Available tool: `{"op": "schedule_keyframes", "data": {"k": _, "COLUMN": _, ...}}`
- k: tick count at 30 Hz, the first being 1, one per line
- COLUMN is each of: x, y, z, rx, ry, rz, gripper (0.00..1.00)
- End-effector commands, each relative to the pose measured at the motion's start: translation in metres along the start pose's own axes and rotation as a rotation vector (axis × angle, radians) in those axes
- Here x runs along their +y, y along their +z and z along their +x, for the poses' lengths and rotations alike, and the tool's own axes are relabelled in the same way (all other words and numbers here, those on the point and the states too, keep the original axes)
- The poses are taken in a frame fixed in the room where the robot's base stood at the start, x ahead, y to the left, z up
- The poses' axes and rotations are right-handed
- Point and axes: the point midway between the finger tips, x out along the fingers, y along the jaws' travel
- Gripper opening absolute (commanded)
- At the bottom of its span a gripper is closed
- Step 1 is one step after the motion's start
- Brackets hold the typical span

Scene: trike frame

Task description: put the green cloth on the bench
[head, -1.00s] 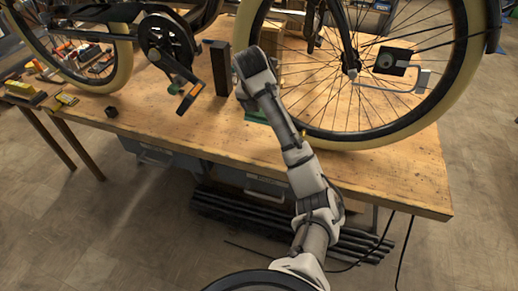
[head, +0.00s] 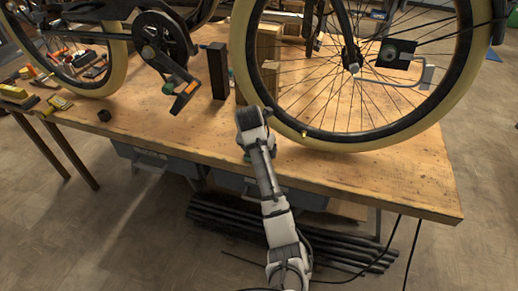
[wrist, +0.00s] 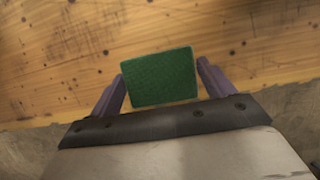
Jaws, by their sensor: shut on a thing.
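The green cloth (wrist: 160,77) shows in the wrist view as a flat, roughly square piece between the two purple fingers of my gripper (wrist: 163,85). My gripper is shut on it, with the bench top behind it. The bench (head: 390,180) has a worn wooden top. I cannot tell whether the cloth touches the wood.
A bicycle wheel (head: 445,95) stands on the bench to the right of my arm. A dark upright block (head: 217,72), wooden blocks (head: 269,42) and a pedal (head: 185,97) are behind. The front left top is mostly clear.

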Motion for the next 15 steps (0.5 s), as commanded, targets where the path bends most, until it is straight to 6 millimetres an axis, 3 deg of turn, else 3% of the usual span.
{"op": "schedule_keyframes", "data": {"k": 10, "x": -0.0002, "y": -0.0009, "z": 0.0032, "rx": -0.002, "ry": 0.000, "rz": 0.001, "gripper": 0.63}}
{"op": "schedule_keyframes", "data": {"k": 11, "x": -0.0002, "y": -0.0006, "z": 0.0027, "rx": -0.002, "ry": 0.000, "rz": 0.001, "gripper": 0.85}}
{"op": "schedule_keyframes", "data": {"k": 15, "x": -0.0002, "y": -0.0006, "z": 0.0026, "rx": -0.002, "ry": 0.000, "rz": 0.001, "gripper": 1.00}}
